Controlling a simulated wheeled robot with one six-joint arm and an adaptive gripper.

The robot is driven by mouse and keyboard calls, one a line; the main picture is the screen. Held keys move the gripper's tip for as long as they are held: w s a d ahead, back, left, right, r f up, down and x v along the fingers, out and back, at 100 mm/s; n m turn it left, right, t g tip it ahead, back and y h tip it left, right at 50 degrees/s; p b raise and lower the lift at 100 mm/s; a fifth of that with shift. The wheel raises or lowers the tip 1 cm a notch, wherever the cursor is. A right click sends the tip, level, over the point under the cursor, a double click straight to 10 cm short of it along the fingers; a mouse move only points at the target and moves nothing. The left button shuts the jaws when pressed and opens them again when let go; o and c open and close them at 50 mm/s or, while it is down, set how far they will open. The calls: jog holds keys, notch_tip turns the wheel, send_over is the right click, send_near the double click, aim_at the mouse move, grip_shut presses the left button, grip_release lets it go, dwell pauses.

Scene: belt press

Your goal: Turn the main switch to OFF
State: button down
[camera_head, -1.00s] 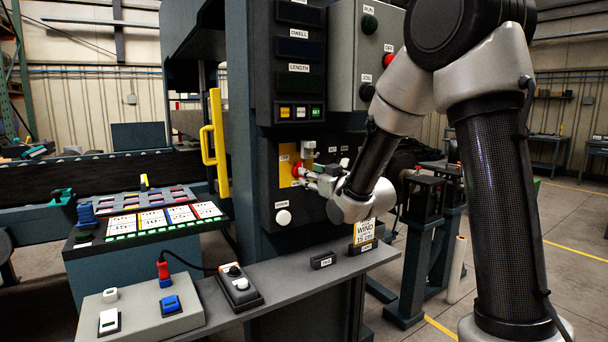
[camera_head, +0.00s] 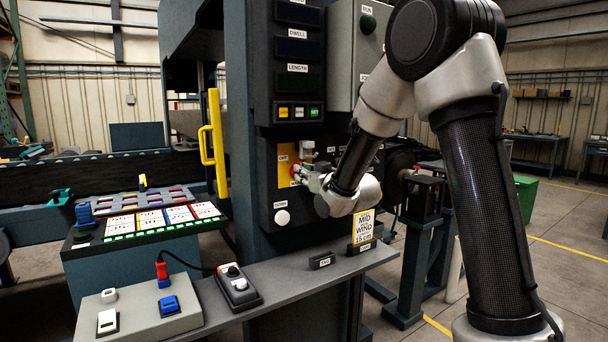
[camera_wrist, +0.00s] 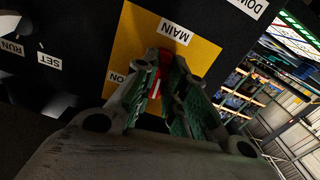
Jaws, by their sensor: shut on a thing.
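The main switch's red handle (camera_wrist: 164,70) sits on a yellow plate (camera_wrist: 202,55) labelled MAIN, with an ON label beside it in the wrist view. In the head view the yellow plate (camera_head: 284,177) is on the dark press column, with an OFF label at its upper left. The red handle (camera_head: 294,170) is mostly covered there. My gripper (camera_wrist: 161,62) has its green-padded fingers closed around the red handle. In the head view my gripper (camera_head: 302,173) reaches the plate from the right. I cannot tell the handle's exact angle.
A grey shelf (camera_head: 290,272) juts out below the panel and holds a small pendant (camera_head: 238,285). A white knob (camera_head: 282,217) is below the plate. A yellow guard handle (camera_head: 216,145) stands to the left. A sign (camera_head: 364,227) stands under my wrist.

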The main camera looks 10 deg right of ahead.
jog(key=shift+f+n, duration=0.1)
jog(key=shift+n, duration=3.6)
jog(key=c, duration=1.5)
grip_release()
jog(key=shift+o, duration=0.2)
